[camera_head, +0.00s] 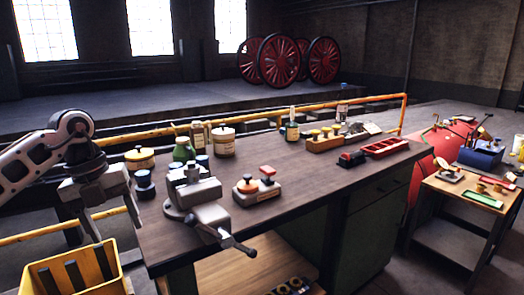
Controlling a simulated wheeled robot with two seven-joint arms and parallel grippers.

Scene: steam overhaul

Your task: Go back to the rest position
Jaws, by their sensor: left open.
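My left gripper (112,222) hangs at the left of the head view, fingers pointing down and apart. No object shows between the fingers. It is left of the workbench (310,180), just above and behind the yellow crate (75,272) at the lower left. The crate has dividers inside; its contents are partly cut off by the frame edge. My right gripper is not in view.
A grey vise (200,205) sits at the bench's near left corner, its handle sticking out. Jars, a green bottle (183,150) and a red tray (384,147) stand on the bench. A yellow rail (300,108) runs behind. A small cart (465,200) stands right.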

